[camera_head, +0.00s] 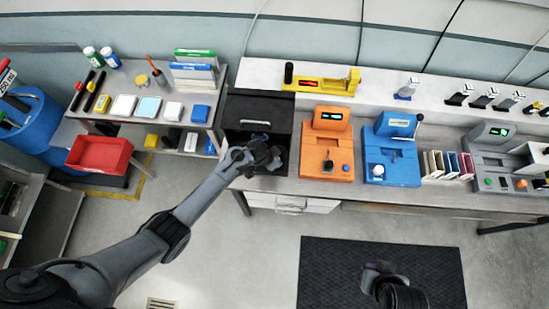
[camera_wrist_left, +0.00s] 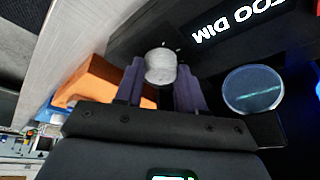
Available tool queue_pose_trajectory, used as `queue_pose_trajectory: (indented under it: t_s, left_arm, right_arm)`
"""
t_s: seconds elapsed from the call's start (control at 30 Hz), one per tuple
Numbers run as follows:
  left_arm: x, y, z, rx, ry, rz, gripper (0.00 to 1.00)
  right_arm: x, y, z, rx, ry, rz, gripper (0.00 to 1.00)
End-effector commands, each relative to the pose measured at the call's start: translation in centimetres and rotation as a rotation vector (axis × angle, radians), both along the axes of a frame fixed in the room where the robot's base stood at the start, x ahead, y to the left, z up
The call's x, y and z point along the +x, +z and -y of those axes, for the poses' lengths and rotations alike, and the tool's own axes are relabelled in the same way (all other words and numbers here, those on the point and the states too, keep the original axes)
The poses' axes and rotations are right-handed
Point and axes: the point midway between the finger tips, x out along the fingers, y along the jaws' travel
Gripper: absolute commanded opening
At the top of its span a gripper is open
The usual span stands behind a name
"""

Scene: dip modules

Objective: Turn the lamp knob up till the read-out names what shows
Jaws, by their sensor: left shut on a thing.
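The lamp knob (camera_wrist_left: 160,66) is a pale grey ribbed cylinder on a dark panel. My left gripper (camera_wrist_left: 160,82) has its two fingers on either side of the knob and is shut on it. The read-out (camera_wrist_left: 238,24) shows "TOO DIM" in white letters, upside down in the left wrist view. A round window (camera_wrist_left: 252,90) beside the knob shows a faint teal streak on a dark blue ground. In the head view my left gripper (camera_head: 264,157) is at the front of a black cabinet (camera_head: 258,112) and hides the knob. My right gripper (camera_head: 378,270) is over the floor mat; its fingers are unclear.
An orange device (camera_head: 327,145) stands right of the black cabinet, with a blue device (camera_head: 390,150) beyond it. A red bin (camera_head: 100,154) and a shelf of small boxes are at the left. The dark floor mat (camera_head: 330,260) is otherwise clear.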

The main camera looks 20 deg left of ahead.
Motion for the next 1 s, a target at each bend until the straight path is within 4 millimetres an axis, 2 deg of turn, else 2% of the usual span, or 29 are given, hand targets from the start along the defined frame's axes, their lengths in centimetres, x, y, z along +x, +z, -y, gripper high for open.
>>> queue_pose_trajectory:
  t_s: [0.3, 0.8, 0.83, 1.0]
  left_arm:
    - [0.09, 0.0, -0.18, 0.001, -0.117, 0.0, 0.08]
    - [0.04, -0.09, -0.18, 0.002, -0.137, 0.0, 0.08]
    - [0.04, -0.09, -0.18, 0.002, -0.137, 0.0, 0.4]
    - [0.04, -0.08, -0.16, 0.001, -0.137, -0.001, 0.64]
  right_arm:
    - [0.01, 0.36, -0.16, 0.007, -0.004, 0.0, 0.0]
    - [0.0, 0.37, -0.1, 0.004, -0.003, 0.0, 0.0]
    - [-0.01, 0.37, -0.08, 0.004, -0.002, -0.001, 0.0]
    - [-0.02, 0.35, 0.05, -0.002, 0.002, 0.0, 0.0]
